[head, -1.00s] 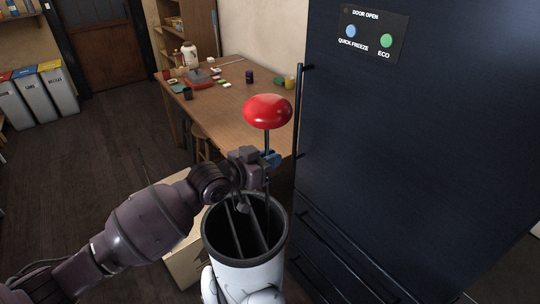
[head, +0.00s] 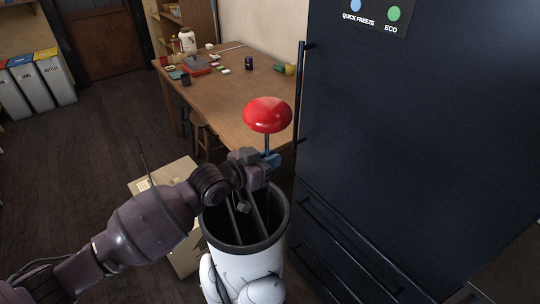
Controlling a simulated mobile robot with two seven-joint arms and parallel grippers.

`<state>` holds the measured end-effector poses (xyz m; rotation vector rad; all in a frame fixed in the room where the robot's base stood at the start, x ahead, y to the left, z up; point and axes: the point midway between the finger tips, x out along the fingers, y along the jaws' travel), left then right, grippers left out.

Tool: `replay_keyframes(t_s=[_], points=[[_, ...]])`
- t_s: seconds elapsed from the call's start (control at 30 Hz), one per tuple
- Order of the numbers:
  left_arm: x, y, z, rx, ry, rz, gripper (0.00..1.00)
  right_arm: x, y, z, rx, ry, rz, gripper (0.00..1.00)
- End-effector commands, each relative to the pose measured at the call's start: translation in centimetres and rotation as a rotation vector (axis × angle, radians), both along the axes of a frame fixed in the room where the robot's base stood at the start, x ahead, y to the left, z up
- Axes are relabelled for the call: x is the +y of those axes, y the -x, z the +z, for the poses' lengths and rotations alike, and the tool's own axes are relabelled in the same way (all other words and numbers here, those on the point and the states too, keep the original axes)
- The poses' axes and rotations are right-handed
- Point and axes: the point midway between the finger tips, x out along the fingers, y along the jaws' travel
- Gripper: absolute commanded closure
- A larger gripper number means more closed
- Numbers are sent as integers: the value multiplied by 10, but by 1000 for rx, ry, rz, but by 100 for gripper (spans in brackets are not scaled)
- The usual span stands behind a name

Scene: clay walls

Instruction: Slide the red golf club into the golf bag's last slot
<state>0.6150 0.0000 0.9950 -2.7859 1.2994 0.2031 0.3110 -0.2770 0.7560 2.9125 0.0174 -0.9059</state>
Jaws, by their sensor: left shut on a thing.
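The red golf club (head: 267,115) is upright, its red head on top and its dark shaft below. My left gripper (head: 266,170) is shut on the shaft, a short way under the head. The white golf bag (head: 249,262) with a dark rim stands below, its mouth open upward with dividers inside. The gripper is above the far part of the rim. The lower shaft is hidden behind the gripper and inside the bag's mouth, so I cannot tell which slot it is in. My right gripper is not in view.
A dark fridge (head: 400,150) with long handles stands close on the right. A wooden table (head: 235,95) with small items is behind the bag. A cardboard box (head: 165,172) is beside the bag. Several bins (head: 38,82) stand far left. Floor at left is open.

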Motion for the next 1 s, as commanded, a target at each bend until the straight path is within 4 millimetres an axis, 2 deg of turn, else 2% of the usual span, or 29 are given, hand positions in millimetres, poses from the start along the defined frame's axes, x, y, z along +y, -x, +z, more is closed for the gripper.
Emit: replay_keyframes(t_s=[0.3,0.57,1.0], points=[[0,0,-19,0,1,-1,100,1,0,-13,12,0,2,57],[0,0,-34,1,1,-1,100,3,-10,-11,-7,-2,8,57],[0,0,-57,-1,1,-1,100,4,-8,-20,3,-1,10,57]])
